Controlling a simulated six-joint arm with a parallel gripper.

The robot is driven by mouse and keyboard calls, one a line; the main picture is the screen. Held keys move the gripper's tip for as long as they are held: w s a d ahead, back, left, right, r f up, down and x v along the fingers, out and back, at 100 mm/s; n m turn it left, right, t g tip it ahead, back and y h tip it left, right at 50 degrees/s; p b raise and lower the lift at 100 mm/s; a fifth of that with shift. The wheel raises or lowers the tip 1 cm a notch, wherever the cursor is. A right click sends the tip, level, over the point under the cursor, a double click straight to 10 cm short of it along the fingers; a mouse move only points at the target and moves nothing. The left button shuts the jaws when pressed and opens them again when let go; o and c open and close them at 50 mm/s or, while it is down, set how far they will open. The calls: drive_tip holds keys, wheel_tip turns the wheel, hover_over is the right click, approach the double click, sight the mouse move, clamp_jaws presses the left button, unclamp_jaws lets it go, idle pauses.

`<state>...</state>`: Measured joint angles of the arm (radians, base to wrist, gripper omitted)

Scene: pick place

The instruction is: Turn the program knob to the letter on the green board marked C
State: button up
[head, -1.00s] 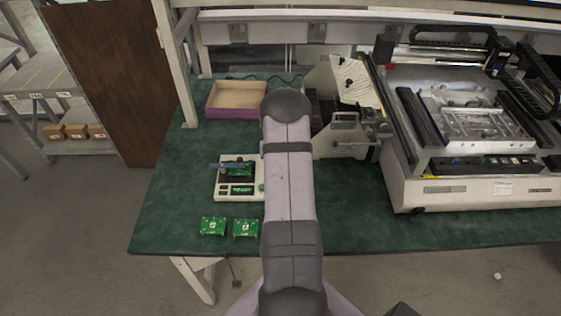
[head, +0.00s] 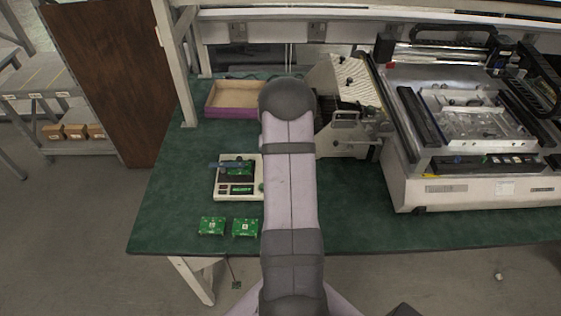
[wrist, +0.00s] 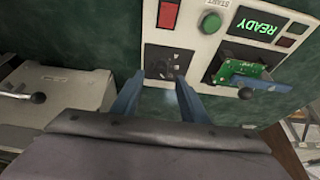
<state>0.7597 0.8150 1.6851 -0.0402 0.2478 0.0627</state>
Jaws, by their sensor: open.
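The cream programmer unit (head: 222,192) stands on the green mat, its right side hidden by my arm in the head view. In the wrist view the unit (wrist: 200,45) shows a dark knob panel (wrist: 168,62) with the program knob; its pointer and marks are too small to read. My gripper (wrist: 157,86) is open, its two blue fingers apart just short of the knob panel, holding nothing. A green board (wrist: 243,71) sits in the unit's socket. Two more green boards, left (head: 212,226) and right (head: 245,228), lie in front of the unit; their letters are not clearly legible.
Beside the knob are a red switch (wrist: 169,14), a green START button (wrist: 211,22) and a READY display (wrist: 258,25). A blue lever (wrist: 285,84) lies by the socket. A purple-edged tray (head: 228,112) stands behind; a large machine (head: 460,180) fills the right.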

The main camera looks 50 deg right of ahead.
drive_tip(key=shift+b+v, duration=0.4)
drive_tip(key=shift+v, duration=1.3)
drive_tip(key=s+a+f+g+y, duration=0.1)
drive_tip(key=s+a, duration=0.1)
drive_tip(key=s, duration=0.1)
drive_tip(key=s+a+f+g, duration=0.1)
drive_tip(key=s+a+f, duration=0.1)
drive_tip(key=a, duration=0.1)
drive_tip(key=s+a+f+y, duration=0.1)
drive_tip(key=s+a, duration=0.2)
drive_tip(key=shift+s+f+g+y, duration=0.3)
drive_tip(key=shift+f+g, duration=0.05)
drive_tip(key=shift+g, duration=0.05)
drive_tip(key=shift+g+y, duration=0.5)
drive_tip(key=s+a, duration=0.3)
drive_tip(key=shift+f, duration=0.2)
drive_tip(key=s+a+r+n+g, duration=0.15)
drive_tip(key=s+a+r, duration=0.25)
drive_tip(key=a, duration=0.5)
drive_tip(key=s+a+r+n+g, duration=0.1)
drive_tip(key=s+a+r+n, duration=0.15)
drive_tip(key=s+a, duration=0.4)
drive_tip(key=w+a+r+n+t, duration=0.3)
drive_tip(key=w+a+r+n, duration=0.25)
drive_tip(key=a, duration=0.45)
wheel_tip(320, 180, down, 22)
drive_tip(key=b, duration=2.2)
drive_tip(key=shift+a+r, duration=0.2)
drive_tip(key=shift+r, duration=0.05)
drive_tip(key=shift+m, duration=0.25)
